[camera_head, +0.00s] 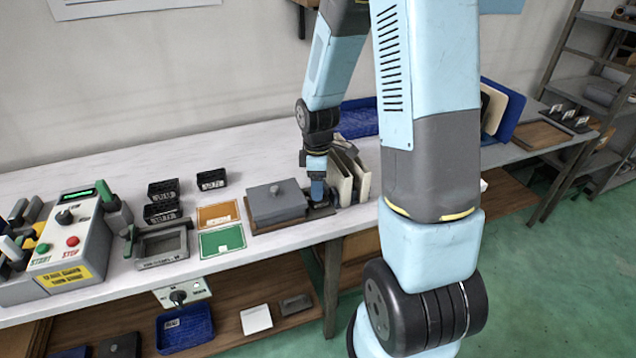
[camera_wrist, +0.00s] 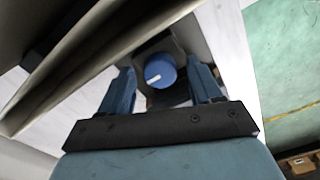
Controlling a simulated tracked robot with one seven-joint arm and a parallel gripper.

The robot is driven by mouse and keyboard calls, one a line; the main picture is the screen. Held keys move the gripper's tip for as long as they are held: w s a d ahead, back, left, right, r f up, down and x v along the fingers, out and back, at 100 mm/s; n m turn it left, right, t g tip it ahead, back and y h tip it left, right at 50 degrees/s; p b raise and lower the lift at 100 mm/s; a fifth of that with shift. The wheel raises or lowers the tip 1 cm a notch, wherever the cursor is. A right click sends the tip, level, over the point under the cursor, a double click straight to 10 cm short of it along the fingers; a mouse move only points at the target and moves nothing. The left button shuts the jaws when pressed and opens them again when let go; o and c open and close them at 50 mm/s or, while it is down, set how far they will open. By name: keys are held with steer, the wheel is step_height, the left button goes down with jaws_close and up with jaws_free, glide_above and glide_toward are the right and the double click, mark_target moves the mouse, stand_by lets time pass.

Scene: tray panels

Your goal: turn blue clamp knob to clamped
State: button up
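The blue clamp knob (camera_wrist: 160,70) shows in the wrist view, round, with a short white mark toward its lower left. It sits on a grey and dark mount. My gripper (camera_wrist: 161,76) is open, with one blue finger to the left of the knob and one to the right. Gaps show between the fingers and the knob, and I see no clear contact. In the head view my gripper (camera_head: 318,198) points down at the bench, right of a grey lidded block (camera_head: 276,203). There the knob is hidden behind my gripper.
Upright cream panels (camera_head: 342,178) stand close right of my gripper; large panel edges (camera_wrist: 75,65) fill the wrist view's upper left. Green (camera_head: 222,241) and orange (camera_head: 217,214) plates lie left of the block. A control box (camera_head: 70,240) stands at far left.

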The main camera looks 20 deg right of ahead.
steer(key=c, duration=1)
steer(key=shift+m, duration=0.4)
steer(key=m, duration=0.3)
steer(key=shift+m, duration=0.4)
steer(key=m, duration=0.4)
steer(key=shift+m, duration=0.3)
steer(key=m, duration=0.4)
steer(key=shift+w, duration=0.1)
steer(key=shift+m, duration=2.4)
